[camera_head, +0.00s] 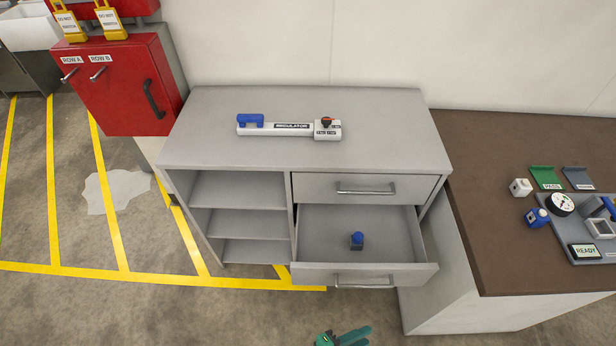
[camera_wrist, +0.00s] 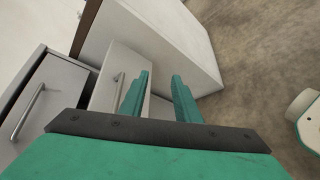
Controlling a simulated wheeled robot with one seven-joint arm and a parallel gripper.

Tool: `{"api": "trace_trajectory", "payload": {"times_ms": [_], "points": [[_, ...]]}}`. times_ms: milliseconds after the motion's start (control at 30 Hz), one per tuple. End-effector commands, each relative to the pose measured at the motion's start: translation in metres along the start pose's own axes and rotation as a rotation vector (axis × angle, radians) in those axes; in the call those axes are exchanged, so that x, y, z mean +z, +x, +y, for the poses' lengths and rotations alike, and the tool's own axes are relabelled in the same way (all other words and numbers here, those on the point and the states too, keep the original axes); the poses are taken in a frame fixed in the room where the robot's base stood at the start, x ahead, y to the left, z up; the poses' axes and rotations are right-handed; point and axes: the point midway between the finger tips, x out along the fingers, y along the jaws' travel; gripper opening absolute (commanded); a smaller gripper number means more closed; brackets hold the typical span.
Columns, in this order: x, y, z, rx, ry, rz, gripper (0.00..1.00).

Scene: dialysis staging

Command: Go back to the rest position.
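The upper drawer (camera_head: 320,187) is shut.
The cabinet top (camera_head: 230,105) bears a blue-and-white tool (camera_head: 285,127). A brown counter (camera_head: 500,230) with small devices stands at the right.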

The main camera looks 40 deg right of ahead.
Motion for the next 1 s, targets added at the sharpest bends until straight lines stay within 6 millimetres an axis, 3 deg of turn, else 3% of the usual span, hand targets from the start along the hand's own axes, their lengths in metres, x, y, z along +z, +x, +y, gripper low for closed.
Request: {"api": "trace_trajectory", "payload": {"times_ms": [233,367,467,600,767,900,1000], "points": [[-0.016,-0.014,-0.030,-0.083,0.028,0.225,0.29],[-0.026,-0.033,-0.046,-0.148,0.066,0.386,0.29],[-0.033,-0.059,-0.060,-0.223,0.120,0.553,0.29],[-0.035,-0.114,-0.065,-0.357,0.247,0.817,0.29],[-0.020,-0.187,-0.042,-0.515,0.443,1.094,0.29],[0.007,-0.246,0.004,-0.646,0.652,1.304,0.29],[0.031,-0.279,0.044,-0.723,0.802,1.423,0.29]]}}
